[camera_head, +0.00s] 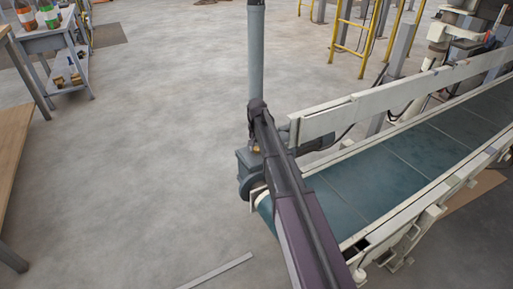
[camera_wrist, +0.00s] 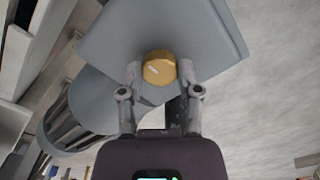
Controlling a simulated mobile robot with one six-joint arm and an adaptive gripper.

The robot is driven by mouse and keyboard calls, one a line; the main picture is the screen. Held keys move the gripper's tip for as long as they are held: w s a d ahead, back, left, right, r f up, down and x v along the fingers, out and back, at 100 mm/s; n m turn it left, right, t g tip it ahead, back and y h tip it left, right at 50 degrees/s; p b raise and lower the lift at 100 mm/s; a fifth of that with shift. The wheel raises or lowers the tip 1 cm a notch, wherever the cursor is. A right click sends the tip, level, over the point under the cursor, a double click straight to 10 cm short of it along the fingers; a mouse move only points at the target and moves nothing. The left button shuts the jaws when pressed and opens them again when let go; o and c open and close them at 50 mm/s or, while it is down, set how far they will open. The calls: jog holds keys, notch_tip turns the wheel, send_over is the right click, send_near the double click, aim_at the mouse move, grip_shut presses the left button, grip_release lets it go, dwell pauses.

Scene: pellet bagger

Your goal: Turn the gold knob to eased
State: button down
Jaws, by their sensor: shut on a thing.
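The gold knob (camera_wrist: 160,69) sits on the face of a grey box (camera_wrist: 215,35) in the wrist view. It has a pale mark on its face, left of centre; no lettering can be read. My gripper (camera_wrist: 160,75) is shut on the knob, with one finger on each side of it. In the head view the grey box (camera_head: 246,162) is at the end of the conveyor, and a little of the gold knob (camera_head: 256,149) shows beside my arm. My gripper (camera_head: 257,135) is at the box there, its fingers mostly hidden by my arm.
A conveyor with a teal belt (camera_head: 385,160) and white side rails (camera_head: 345,115) runs to the right. A grey post (camera_head: 256,50) rises behind the box. A cart (camera_head: 65,50) with bottles stands at far left, a wooden table (camera_head: 12,150) at left. The floor between is clear.

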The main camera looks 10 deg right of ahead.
dwell(0.3)
jog(key=shift+c, duration=1.5)
grip_release()
jog(key=shift+s, duration=0.1)
jog(key=s+n, duration=0.4)
jog(key=s, duration=2.5)
notch_tip(320, 180, up, 38)
jog(key=p, duration=3.7)
jog(key=shift+w+a+f+p, duration=0.15)
jog(key=shift+w+a+p, duration=0.1)
jog(key=shift+p, duration=0.1)
